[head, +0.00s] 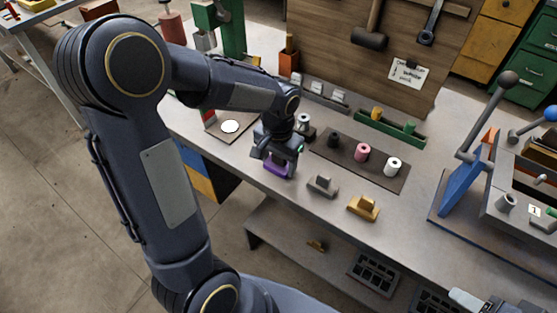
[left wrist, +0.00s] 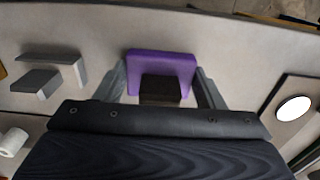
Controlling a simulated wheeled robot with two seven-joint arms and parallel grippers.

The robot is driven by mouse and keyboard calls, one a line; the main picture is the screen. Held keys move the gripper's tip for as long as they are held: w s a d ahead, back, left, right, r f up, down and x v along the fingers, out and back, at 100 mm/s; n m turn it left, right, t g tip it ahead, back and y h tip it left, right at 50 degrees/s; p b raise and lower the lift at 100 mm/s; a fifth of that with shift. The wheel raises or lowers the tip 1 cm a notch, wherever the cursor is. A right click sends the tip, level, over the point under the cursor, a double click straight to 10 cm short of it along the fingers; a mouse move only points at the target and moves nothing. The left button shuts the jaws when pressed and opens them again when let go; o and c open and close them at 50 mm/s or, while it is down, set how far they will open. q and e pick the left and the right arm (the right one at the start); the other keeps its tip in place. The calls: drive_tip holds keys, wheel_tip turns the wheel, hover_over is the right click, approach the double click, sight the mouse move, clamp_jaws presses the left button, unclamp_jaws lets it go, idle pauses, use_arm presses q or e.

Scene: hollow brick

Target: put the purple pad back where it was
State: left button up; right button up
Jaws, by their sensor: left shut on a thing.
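The purple pad (head: 278,170) is at the front edge area of the workbench, under my left gripper (head: 277,155). In the left wrist view the purple pad (left wrist: 160,62) sits between the two fingers, with a dark block (left wrist: 160,90) at its middle. My left gripper (left wrist: 161,92) is shut on it. I cannot tell whether the pad touches the bench top. A grey pad (head: 322,185) and a tan pad (head: 363,208) of similar shape stand in a row to its right. My right gripper does not show clearly.
A dark mat (head: 390,178) with black, pink and white spools lies behind the pads. A board with a white disc (head: 230,126) is to the left. A green tray (head: 390,128) stands farther back. A lever press (head: 480,130) stands at the right. Bare bench lies around the pads.

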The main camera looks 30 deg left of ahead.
use_arm(q)
drive_tip(key=shift+f, duration=0.1)
drive_tip(key=shift+f, duration=0.15)
drive_tip(key=o, duration=0.9)
drive_tip(key=shift+r, duration=0.35)
wheel_tip(320, 180, up, 12)
drive_tip(key=shift+s+f+p, duration=0.1)
drive_tip(key=shift+f+p, duration=0.05)
drive_tip(key=shift+p, duration=0.35)
drive_tip(key=s+d+n+t+h, duration=0.1)
drive_tip(key=s, duration=0.4)
drive_tip(key=s+d+t+h, duration=0.1)
drive_tip(key=s+t, duration=0.1)
drive_tip(key=s, duration=0.4)
drive_tip(key=s+d+f+n+t+h, duration=0.1)
drive_tip(key=s+d+t, duration=0.1)
drive_tip(key=s, duration=0.3)
drive_tip(key=shift+s+d+n+h, duration=0.1)
drive_tip(key=shift+s+n+h, duration=0.2)
drive_tip(key=shift+h, duration=0.1)
